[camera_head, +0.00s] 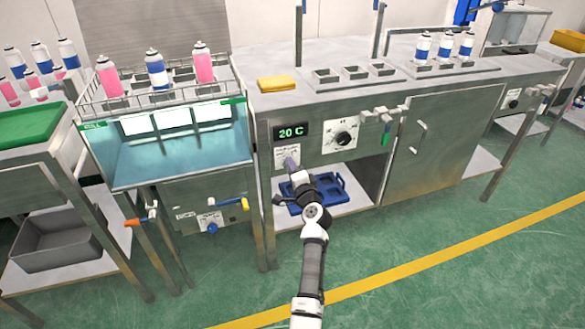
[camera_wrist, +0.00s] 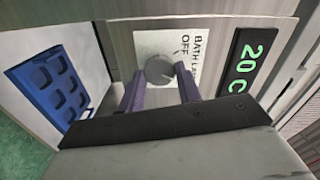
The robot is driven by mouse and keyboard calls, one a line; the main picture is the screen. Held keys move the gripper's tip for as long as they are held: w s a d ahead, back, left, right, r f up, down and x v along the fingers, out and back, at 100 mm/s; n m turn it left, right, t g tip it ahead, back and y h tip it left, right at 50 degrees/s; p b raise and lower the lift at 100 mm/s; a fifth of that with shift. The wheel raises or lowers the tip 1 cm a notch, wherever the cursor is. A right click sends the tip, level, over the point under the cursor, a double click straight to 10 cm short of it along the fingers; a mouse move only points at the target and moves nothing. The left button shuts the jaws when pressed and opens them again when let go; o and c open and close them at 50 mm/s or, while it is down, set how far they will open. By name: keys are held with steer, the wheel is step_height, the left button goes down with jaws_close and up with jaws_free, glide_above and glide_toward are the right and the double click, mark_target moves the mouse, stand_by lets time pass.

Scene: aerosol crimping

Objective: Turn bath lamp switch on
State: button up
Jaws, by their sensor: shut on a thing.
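The bath lamp switch is a round grey knob (camera_wrist: 159,70) on a white plate whose partly hidden label reads "BATH L..." and "OFF". In the head view its white plate (camera_head: 287,151) sits below the 20 C display, with the knob hidden by my gripper. My gripper (camera_head: 291,163) reaches the plate. In the wrist view the purple fingers of my gripper (camera_wrist: 161,72) are shut on the knob, one on each side. The water bath (camera_head: 180,158) stands to the left, with bluish water and white panels.
The green 20 C display (camera_head: 291,132) is just above the switch, and a black dial (camera_head: 344,138) is to its right. A blue tray (camera_head: 330,190) lies on the shelf below. Handles (camera_head: 385,115) stick out further right. Open green floor lies in front.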

steer(key=shift+r+m, duration=0.1)
steer(key=shift+m, duration=0.2)
steer(key=o, duration=1)
steer(key=shift+c, duration=0.2)
steer(key=v, duration=1.4)
steer(key=shift+w, duration=0.1)
